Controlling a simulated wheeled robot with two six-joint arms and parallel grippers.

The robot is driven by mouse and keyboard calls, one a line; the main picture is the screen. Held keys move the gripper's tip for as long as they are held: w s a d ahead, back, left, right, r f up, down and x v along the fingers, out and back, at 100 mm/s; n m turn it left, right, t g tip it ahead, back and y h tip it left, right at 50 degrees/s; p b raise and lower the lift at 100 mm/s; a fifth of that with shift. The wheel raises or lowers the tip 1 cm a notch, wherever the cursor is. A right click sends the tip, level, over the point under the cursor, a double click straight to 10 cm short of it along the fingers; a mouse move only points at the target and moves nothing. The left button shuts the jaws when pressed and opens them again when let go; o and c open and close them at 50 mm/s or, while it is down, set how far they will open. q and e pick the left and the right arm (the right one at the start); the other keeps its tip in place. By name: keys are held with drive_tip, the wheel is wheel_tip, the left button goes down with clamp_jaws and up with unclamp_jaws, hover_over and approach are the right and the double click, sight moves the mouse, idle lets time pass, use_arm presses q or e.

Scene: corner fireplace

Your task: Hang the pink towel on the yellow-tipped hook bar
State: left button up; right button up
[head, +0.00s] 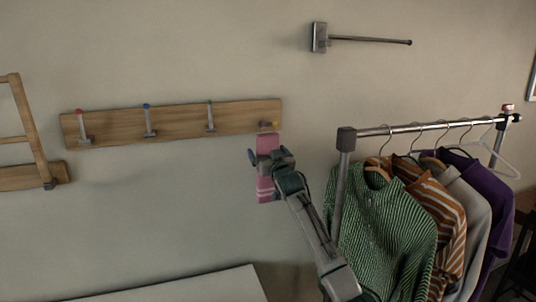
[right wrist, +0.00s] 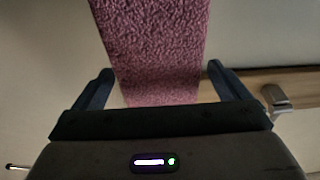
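The pink towel (head: 266,184) hangs at the right end of a wooden hook rail (head: 180,122), just below the yellow-tipped hook bar (head: 270,125). The towel's top meets the bar there, but its exact contact is too small to tell. My right gripper (head: 268,155) is in front of the towel with its fingers spread to either side. In the right wrist view, the towel (right wrist: 155,45) passes between the wide-apart fingers of the right gripper (right wrist: 160,75), and a gap shows near the fingers. My left gripper is not in view.
Red-, blue- and green-tipped hooks on the rail are empty. A clothes rack (head: 375,131) with several hanging garments stands to the right. A metal wall bar (head: 368,40) is above. A wooden frame (head: 28,130) is at far left; a pale surface (head: 190,287) lies below.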

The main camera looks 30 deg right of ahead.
drive_tip(key=shift+f, duration=0.1)
drive_tip(key=shift+s+f+b, duration=0.2)
drive_tip(key=shift+s+b, duration=0.15)
drive_tip(key=shift+s, duration=0.1)
drive_tip(key=b+v, duration=0.4)
drive_tip(key=v, duration=0.6)
drive_tip(key=shift+a, duration=0.15)
